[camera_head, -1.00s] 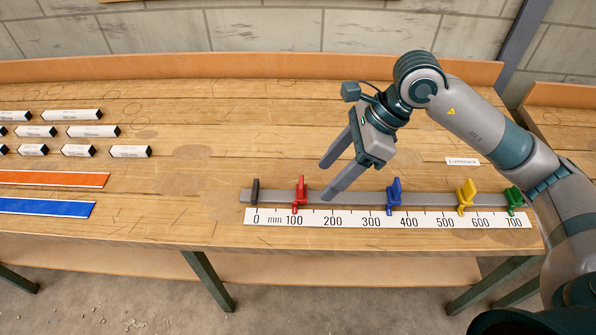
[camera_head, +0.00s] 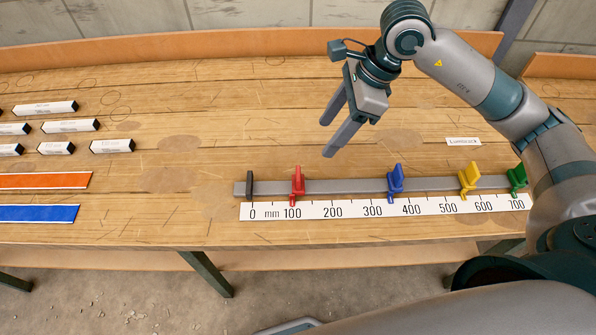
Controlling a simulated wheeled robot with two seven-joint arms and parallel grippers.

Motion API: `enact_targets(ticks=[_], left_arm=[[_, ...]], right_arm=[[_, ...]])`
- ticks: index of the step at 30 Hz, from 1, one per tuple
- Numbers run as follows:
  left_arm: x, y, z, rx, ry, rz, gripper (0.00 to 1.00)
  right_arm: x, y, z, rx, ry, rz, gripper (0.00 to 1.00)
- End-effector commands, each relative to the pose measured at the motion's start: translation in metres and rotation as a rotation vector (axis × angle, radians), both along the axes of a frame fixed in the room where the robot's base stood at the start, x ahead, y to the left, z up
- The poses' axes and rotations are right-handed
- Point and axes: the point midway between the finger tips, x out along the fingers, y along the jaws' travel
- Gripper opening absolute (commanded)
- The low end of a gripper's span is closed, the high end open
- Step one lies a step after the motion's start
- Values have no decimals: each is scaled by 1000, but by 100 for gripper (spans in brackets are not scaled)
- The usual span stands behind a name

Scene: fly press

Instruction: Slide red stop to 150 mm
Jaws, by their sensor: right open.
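The red stop (camera_head: 298,181) stands on the grey rail (camera_head: 345,186), with its lower end close to the 100 mark of the white mm scale (camera_head: 380,208). The 150 position lies to its right, between the 100 and 200 marks. My right gripper (camera_head: 327,138) is open and empty, its two fingers apart. It appears above and behind the rail, to the right of the red stop, and does not touch it. My left gripper is not in view.
A blue stop (camera_head: 395,179), a yellow stop (camera_head: 468,180) and a green stop (camera_head: 517,178) share the rail farther right. A dark end piece (camera_head: 250,185) stands at its left end. The rail between red and blue stops is clear. Labelled bars lie far left.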

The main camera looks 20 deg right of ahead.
Motion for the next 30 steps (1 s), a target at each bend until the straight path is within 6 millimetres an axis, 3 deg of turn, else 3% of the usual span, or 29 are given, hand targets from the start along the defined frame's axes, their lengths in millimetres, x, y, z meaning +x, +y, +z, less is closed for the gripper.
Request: enact_targets(ticks=[11, 30], left_arm=[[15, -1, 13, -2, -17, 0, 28], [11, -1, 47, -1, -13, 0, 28]], right_arm=[[3, 14, -31, 2, 5, 0, 56], [14, 55, -134, 1, 4, 1, 56]])
